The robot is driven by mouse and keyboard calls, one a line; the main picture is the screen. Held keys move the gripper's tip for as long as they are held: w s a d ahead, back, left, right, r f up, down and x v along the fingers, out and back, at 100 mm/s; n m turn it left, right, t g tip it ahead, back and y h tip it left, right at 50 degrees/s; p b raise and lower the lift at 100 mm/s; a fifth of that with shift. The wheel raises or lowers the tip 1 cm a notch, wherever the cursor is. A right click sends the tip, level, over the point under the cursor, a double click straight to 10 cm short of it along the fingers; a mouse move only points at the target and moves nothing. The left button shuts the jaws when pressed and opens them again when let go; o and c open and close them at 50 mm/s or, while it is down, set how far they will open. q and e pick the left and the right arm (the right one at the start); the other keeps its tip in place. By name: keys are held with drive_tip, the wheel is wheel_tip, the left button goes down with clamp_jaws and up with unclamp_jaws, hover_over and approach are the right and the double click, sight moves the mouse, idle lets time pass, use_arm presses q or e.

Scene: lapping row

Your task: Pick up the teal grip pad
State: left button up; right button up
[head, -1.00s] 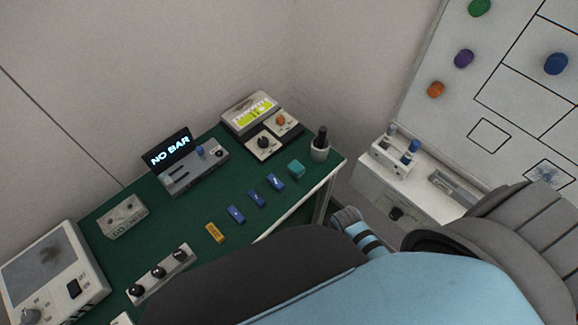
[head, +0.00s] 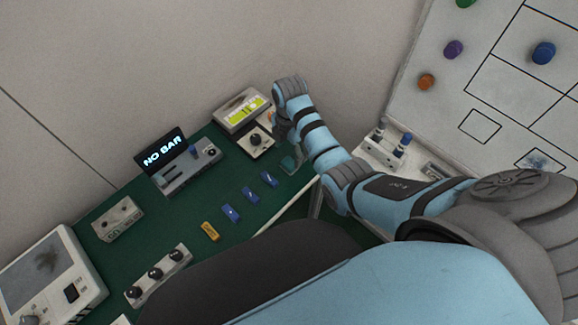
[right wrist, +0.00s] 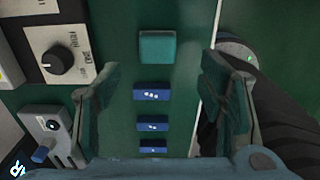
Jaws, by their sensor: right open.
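The teal grip pad (right wrist: 157,47) is a small rounded block lying flat on the green table top. In the right wrist view it is ahead of my right gripper (right wrist: 158,85), between the lines of its two fingers. The fingers are spread wide apart with nothing between them touching. In the head view my right arm reaches over the table's right end, and the pad (head: 290,165) is partly covered by the gripper there. My left gripper is not in view.
Several blue blocks (right wrist: 153,91) and a yellow block (head: 210,231) form a row with the pad. A knob panel (head: 255,141) stands to the left of the gripper. The table's front edge is close.

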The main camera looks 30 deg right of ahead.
sight(289, 163)
wheel_tip(289, 163, down, 6)
drive_tip(key=shift+w+f+b, duration=0.15)
drive_tip(key=shift+f+b, duration=0.05)
drive_tip(key=shift+b, duration=0.7)
drive_tip(key=shift+r, duration=0.1)
drive_tip(key=c, duration=1.1)
